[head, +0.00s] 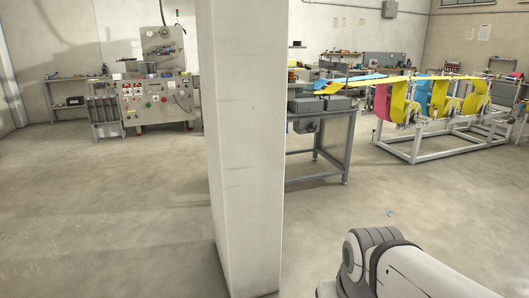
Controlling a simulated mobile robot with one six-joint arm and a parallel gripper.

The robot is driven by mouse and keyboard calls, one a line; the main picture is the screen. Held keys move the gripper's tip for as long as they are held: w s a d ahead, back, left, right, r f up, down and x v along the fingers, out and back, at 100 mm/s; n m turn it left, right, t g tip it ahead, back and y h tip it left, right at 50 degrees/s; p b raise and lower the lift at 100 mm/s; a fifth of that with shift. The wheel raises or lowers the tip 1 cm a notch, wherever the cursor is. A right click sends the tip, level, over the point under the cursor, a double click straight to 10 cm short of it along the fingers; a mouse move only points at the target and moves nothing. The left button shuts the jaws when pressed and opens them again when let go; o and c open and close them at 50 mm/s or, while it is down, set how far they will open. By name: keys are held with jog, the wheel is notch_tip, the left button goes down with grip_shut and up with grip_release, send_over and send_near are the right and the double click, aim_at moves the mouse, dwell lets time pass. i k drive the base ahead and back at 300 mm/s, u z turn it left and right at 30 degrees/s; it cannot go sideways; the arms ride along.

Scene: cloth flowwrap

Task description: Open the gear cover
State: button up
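I cannot pick out the gear cover for certain at this distance. A grey metal table (347,145) carries grey boxy housings (307,105) on its top, with a grey motor-like unit (306,126) below the top. The pillar hides the table's left part. A yellow cloth band (390,79) runs from there to the rolls on the right. Part of my arm shows at the lower right, but my gripper is out of view.
A white square pillar (245,150) stands close in front, left of the table. A control machine (158,100) with buttons stands back left beside a shelf. A roll stand (415,153) holds yellow, pink and blue rolls at right. The floor between is mostly clear.

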aim_at(309, 104)
jog(key=z, duration=0.75)
jog(key=i, duration=3.7)
jog(key=u, duration=1)
jog(key=i, duration=0.5)
jog(key=u, duration=0.25)
jog(key=k, duration=0.8)
jog(key=u, duration=0.15)
jog(key=i, duration=0.95)
jog(key=z, duration=0.1)
